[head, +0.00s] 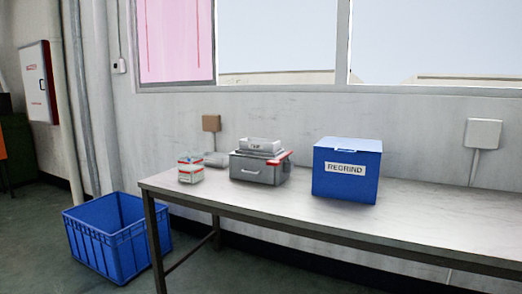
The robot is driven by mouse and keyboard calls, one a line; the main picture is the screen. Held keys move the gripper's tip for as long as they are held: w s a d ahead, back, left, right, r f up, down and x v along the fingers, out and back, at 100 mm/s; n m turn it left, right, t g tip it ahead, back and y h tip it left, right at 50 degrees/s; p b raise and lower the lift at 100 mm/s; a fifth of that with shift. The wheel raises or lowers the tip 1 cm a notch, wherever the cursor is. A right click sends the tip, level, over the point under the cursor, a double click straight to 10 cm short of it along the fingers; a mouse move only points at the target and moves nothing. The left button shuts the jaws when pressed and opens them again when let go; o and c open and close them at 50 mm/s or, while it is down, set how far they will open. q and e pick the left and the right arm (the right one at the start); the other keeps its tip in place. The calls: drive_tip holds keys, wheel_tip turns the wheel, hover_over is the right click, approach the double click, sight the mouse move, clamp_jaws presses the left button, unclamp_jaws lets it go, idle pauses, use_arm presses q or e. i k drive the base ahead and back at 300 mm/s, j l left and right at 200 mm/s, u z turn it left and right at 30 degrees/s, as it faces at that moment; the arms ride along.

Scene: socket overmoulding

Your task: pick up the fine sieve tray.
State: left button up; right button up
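A small light-grey tray (262,145) with a label too small to read sits on top of a darker grey box (254,173). It looks like the fine sieve tray, but I cannot confirm this from the label. The grey box has a handle on its front and a red part at its upper right edge. Both stand on the long table (420,212) against the wall. Neither of my grippers is in view.
A red-and-white container (190,172) stands left of the grey box, with a low grey item (216,159) behind it. A blue box marked REGRIND (345,185) stands to the right. An open blue crate (100,248) is on the floor. The table's right part is clear.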

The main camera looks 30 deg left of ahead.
sight(268, 146)
drive_tip(key=i+u, duration=0.2)
drive_tip(key=i, duration=1.05)
